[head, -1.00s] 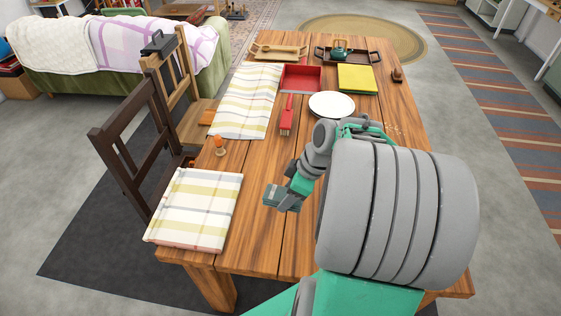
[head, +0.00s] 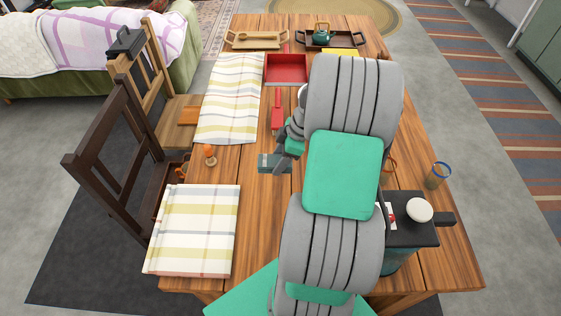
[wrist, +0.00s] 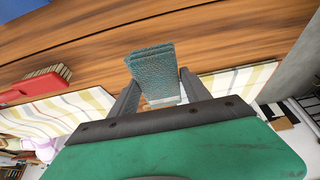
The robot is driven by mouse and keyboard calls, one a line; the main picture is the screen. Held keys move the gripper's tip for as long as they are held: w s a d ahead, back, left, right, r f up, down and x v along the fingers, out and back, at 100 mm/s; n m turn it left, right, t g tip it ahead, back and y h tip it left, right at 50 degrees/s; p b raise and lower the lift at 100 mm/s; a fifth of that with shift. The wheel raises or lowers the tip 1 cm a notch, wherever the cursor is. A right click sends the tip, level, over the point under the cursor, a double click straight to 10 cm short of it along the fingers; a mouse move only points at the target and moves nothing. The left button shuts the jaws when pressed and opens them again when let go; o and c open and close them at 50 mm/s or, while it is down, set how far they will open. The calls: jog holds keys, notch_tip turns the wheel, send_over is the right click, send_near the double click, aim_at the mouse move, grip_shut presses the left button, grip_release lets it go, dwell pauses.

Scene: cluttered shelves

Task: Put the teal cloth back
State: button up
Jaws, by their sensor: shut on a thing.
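The teal cloth (wrist: 152,70) is a small folded, textured piece held between the two fingers of my gripper (wrist: 158,92) in the wrist view. In the head view, my gripper (head: 283,163) is over the middle of the wooden table, and the cloth (head: 266,163) sticks out to its left. My gripper is shut on the cloth. I cannot tell from these views whether the cloth touches the tabletop.
A red brush (head: 277,112) and a red dustpan (head: 287,68) lie beyond my gripper. Plaid cloths lie at left (head: 232,95) and front left (head: 195,228). A dark box (head: 410,235) and a glass (head: 437,175) stand at right. Bare wood lies around the gripper's left.

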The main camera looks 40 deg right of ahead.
jog(key=w+d+f, duration=0.1)
jog(key=f, duration=0.1)
jog(key=w+d+f, duration=0.2)
jog(key=f, duration=0.1)
jog(key=shift+w+d+f+p, duration=0.2)
jog(key=shift+d+f+p, duration=0.1)
jog(key=shift+f+p, duration=0.1)
notch_tip(320, 180, down, 3)
jog(key=shift+w+d+f+p, duration=0.1)
jog(key=shift+w+d+p, duration=0.05)
jog(key=shift+p, duration=0.5)
jog(key=shift+f, duration=0.15)
jog(key=shift+f+b, duration=0.15)
jog(key=shift+b, duration=0.2)
jog(key=o, duration=1.5)
